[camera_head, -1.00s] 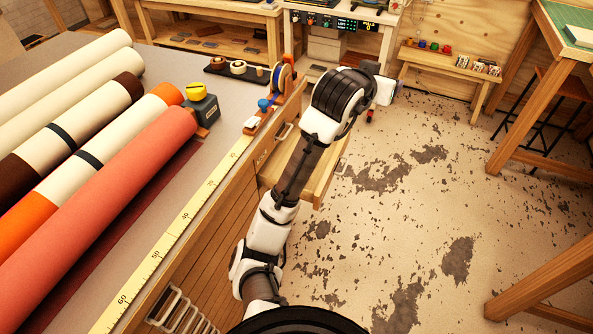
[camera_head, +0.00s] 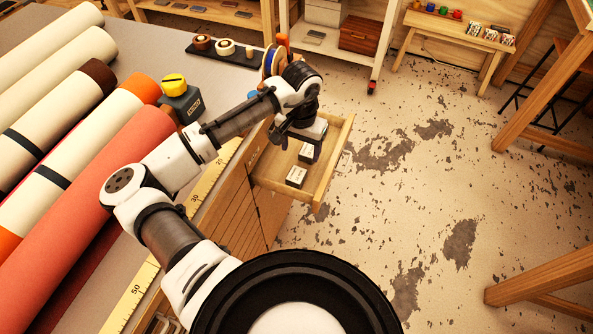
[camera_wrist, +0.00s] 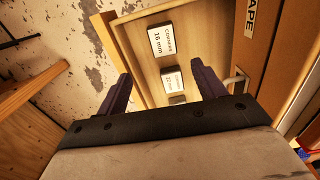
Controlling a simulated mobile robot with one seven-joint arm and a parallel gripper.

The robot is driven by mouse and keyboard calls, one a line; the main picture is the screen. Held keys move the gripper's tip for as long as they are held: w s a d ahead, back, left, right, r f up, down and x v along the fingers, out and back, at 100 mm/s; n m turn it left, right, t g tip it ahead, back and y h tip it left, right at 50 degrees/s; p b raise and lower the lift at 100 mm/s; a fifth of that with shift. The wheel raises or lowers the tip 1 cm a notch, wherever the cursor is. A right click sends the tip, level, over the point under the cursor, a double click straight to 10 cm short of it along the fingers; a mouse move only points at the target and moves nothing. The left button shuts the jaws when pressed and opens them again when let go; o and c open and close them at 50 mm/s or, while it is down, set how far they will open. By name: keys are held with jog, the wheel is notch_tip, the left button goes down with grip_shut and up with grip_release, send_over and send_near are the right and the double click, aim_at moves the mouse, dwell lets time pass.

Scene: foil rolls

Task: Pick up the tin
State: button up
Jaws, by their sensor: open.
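Several small dark tins with white printed labels lie in an open wooden drawer (camera_head: 322,192). In the head view one tin (camera_head: 296,176) lies nearer the drawer's front left and another tin (camera_head: 306,153) lies partly under my gripper. The wrist view shows a larger-looking tin (camera_wrist: 167,40) marked 16 mm, a second tin (camera_wrist: 173,80) between the fingers in the picture, and a third (camera_wrist: 177,99) half hidden by the gripper's body. My gripper (camera_head: 300,147) is open and empty above the drawer; both fingers show in the wrist view (camera_wrist: 160,74). I cannot tell which tin is meant.
The workbench with a yellow ruler strip (camera_head: 130,305) along its edge borders the drawer. A reel (camera_head: 274,62) stands near my arm. The floor right of the drawer is clear.

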jog(key=b, duration=0.3)
send_over(297, 173)
jog(key=f, duration=0.6)
jog(key=shift+d+f, duration=0.15)
jog(key=shift+d, duration=0.25)
jog(key=f+b, duration=0.5)
jog(key=shift+a+f, duration=0.15)
jog(key=shift+a, duration=0.25)
jog(key=c, duration=1.1)
jog(key=shift+r, duration=0.2)
